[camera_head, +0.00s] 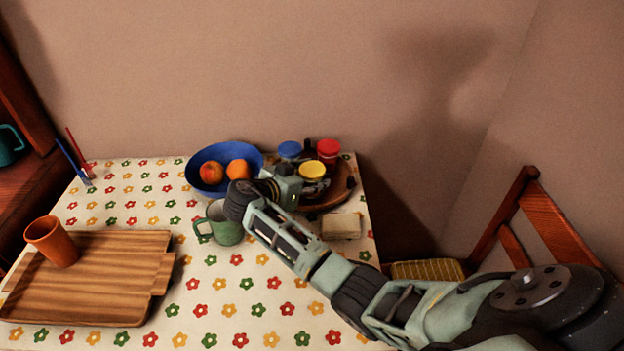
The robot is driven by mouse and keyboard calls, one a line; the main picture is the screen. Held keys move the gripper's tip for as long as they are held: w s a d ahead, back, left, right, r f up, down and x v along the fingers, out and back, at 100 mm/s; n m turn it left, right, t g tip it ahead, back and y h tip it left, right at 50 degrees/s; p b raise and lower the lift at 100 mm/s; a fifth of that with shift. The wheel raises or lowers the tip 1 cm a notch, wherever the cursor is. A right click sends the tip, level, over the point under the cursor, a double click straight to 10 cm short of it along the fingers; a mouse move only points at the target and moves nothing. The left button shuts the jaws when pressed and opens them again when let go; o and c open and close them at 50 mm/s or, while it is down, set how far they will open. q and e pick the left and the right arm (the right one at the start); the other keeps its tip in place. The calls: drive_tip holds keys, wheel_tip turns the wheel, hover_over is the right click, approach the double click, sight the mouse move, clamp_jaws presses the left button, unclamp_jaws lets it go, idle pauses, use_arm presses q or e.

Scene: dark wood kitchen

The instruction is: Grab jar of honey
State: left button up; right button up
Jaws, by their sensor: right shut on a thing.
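A jar with a yellow lid (313,170), which I take for the honey, stands on a round wooden tray (332,199) at the table's far right. A blue-lidded jar (289,150) and a red-lidded jar (328,149) are close behind it. My right gripper (312,182) reaches in from the lower right and is shut on the yellow-lidded jar. The gripper and wrist hide most of the jar's body, and I cannot tell whether the jar is lifted off the tray. My left gripper is not in view.
A blue bowl (212,155) with fruit and a green mug (224,229) are left of my right wrist. A pale block (341,226) lies in front of the tray. A wooden board (100,285) with an orange cup (52,241) is at left. A chair (545,215) stands right.

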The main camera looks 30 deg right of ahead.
drive_tip(key=shift+c, duration=0.7)
drive_tip(key=shift+r, duration=0.1)
